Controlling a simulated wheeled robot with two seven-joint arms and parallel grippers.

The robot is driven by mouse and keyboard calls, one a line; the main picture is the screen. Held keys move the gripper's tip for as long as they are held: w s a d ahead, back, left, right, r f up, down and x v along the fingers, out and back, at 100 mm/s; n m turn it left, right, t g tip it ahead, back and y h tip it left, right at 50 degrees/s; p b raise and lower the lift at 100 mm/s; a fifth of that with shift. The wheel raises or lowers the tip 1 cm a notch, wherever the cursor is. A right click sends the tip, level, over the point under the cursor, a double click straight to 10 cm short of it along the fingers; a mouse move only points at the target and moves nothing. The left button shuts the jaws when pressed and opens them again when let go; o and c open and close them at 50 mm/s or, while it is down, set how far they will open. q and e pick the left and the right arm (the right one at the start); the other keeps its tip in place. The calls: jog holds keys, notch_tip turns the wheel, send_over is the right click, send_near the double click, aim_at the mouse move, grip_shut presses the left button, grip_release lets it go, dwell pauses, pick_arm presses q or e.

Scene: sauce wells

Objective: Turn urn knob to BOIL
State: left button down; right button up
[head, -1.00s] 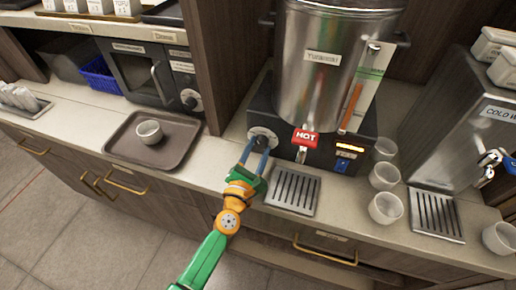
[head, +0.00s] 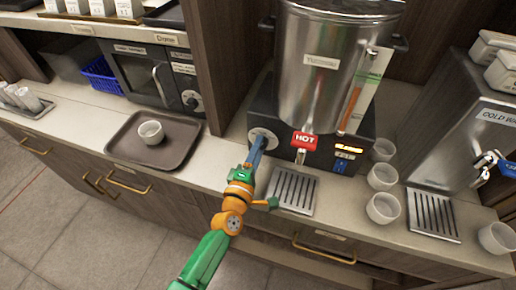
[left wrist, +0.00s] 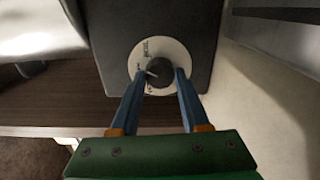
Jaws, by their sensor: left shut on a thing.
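The urn (head: 325,75) is a large steel cylinder on a dark base, with a red HOT tag (head: 303,140) over its tap. Its knob (left wrist: 160,72) is dark and round, on a white dial plate (left wrist: 141,54) with small lettering that I cannot read. The dial plate also shows at the left of the base in the head view (head: 256,133). My left gripper (head: 261,139) is shut on the knob, with one blue finger on each side of it in the left wrist view (left wrist: 163,73). My right gripper is out of view.
A drip grate (head: 292,190) lies in front of the urn. Several pale cups stand to its right, beside a cold water dispenser (head: 455,125). A brown tray (head: 120,143) with one cup (head: 151,132) lies left, near a microwave (head: 140,75).

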pick_arm(q)
jog(key=m+p, duration=0.1)
jog(key=m, duration=0.5)
jog(key=shift+r, duration=0.2)
jog(key=shift+m, duration=0.4)
jog(key=c, duration=0.7)
grip_release()
jog(key=o, duration=0.3)
jog(key=shift+w, duration=0.1)
jog(key=shift+f, duration=0.1)
jog(key=v, duration=0.7)
